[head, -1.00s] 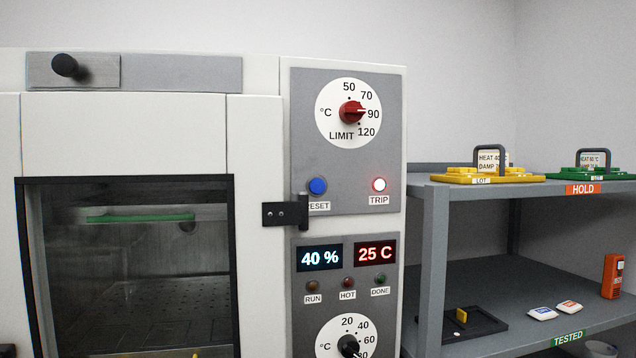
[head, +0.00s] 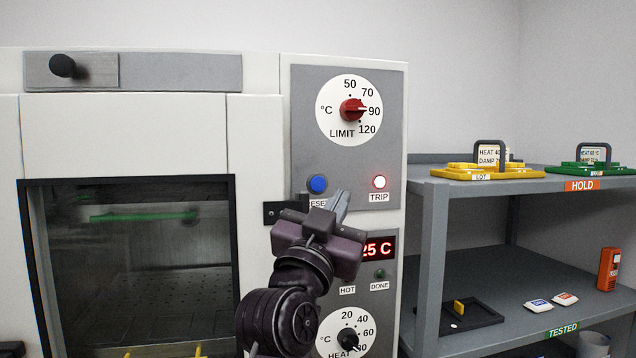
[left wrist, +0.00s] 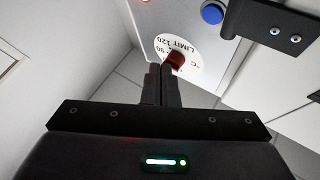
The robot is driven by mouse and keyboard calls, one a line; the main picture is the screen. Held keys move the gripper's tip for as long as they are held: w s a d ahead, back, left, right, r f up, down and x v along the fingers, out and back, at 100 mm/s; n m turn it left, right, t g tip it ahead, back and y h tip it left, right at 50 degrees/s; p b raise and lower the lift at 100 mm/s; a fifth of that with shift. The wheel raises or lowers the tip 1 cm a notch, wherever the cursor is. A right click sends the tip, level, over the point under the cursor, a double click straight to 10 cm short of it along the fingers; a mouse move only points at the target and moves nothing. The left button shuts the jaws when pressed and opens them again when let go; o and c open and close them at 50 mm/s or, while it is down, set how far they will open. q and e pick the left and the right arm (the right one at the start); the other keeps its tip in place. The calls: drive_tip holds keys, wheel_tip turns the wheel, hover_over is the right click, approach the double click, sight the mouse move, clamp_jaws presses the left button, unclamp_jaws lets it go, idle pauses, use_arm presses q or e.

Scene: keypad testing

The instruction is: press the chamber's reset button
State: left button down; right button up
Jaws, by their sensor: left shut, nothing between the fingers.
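The blue round reset button (head: 317,184) sits on the grey upper control panel of the chamber, above a RESET label partly hidden by my gripper. It also shows at the top of the left wrist view (left wrist: 212,13). My left gripper (head: 340,200) is in front of the panel, just right of and slightly below the button in the head view. Its fingers are shut and empty, and they show side by side in the left wrist view (left wrist: 162,84). I see no contact with the button. The TRIP lamp (head: 379,182) glows red-white. My right gripper is not in view.
The red limit knob (head: 352,110) is above the button. A black hinge bracket (head: 272,212) juts out near it, partly behind my gripper. The chamber door window (head: 130,270) is left. A grey shelf (head: 470,190) with yellow and green trays stands right.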

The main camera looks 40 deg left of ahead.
sight(319, 191)
use_arm(q)
drive_tip(key=shift+s+r, duration=0.25)
drive_tip(key=shift+s, duration=0.05)
drive_tip(key=shift+a, duration=0.1)
drive_tip(key=shift+w+a+b, duration=0.65)
drive_tip(key=shift+w+a, duration=0.8)
drive_tip(key=shift+a, duration=0.25)
drive_tip(key=shift+w+a+b, duration=0.65)
drive_tip(key=shift+w+a, duration=0.8)
drive_tip(key=shift+a, duration=0.2)
drive_tip(key=shift+a+r, duration=0.1)
